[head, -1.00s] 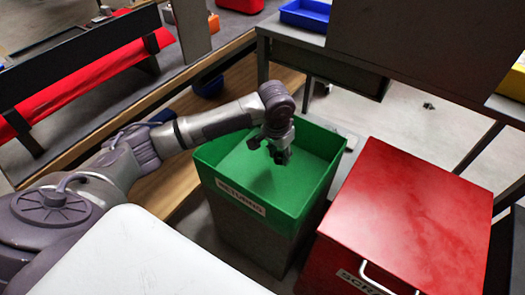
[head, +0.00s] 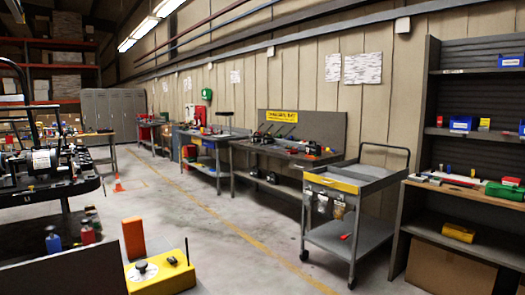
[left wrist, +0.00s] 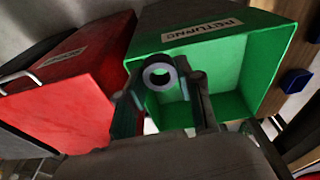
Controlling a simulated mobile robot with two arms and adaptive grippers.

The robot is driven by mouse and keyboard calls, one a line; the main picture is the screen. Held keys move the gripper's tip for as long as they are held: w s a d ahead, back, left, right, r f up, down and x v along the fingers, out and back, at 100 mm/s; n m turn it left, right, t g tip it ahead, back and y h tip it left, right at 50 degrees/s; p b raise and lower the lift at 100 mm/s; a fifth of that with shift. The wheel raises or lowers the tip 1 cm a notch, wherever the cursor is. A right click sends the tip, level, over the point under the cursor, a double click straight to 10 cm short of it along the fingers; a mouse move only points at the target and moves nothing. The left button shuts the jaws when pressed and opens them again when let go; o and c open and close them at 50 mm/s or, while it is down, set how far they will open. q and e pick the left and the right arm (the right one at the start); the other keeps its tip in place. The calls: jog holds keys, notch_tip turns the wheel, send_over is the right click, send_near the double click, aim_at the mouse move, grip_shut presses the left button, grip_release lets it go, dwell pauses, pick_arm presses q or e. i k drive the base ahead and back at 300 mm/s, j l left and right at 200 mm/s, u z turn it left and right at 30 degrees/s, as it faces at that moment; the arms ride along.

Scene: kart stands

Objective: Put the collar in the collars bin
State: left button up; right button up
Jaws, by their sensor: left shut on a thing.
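In the left wrist view my left gripper (left wrist: 161,88) is shut on a grey ring-shaped collar (left wrist: 160,60). The collar is held in front of an open green bin (left wrist: 215,37) with a label that seems to read "RETURNS". No gripper shows in the head view. My right gripper is out of both views. I cannot pick out a bin marked for collars. Small blue bins (head: 460,124) stand on the shelf rack at the right of the head view, their labels too small to read.
A red box (left wrist: 65,85) stands left of the green bin. The head view shows a grey cart (head: 352,235), a shelf rack (head: 432,90), workbenches (head: 270,150) along the wall, and a yellow box (head: 160,270) close by. The floor (head: 215,240) between is open.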

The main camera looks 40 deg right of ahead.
aim_at(461, 129)
jog(key=l+z, duration=0.1)
jog(key=z, duration=1.4)
jog(key=i+l+z, duration=0.4)
jog(key=l, duration=0.3)
jog(key=i+l+z, duration=0.45)
jog(key=l, duration=0.2)
jog(key=i+l+z, duration=0.4)
jog(key=i+l+u, duration=0.1)
jog(key=i, duration=0.3)
jog(key=i+l, duration=0.1)
jog(key=i, duration=0.3)
jog(key=i+l+u, duration=0.15)
jog(key=i, duration=0.25)
jog(key=i+j, duration=0.15)
jog(key=i, duration=0.25)
jog(key=i+j, duration=0.1)
jog(key=i, duration=0.3)
jog(key=i+j, duration=0.15)
jog(key=i, duration=0.25)
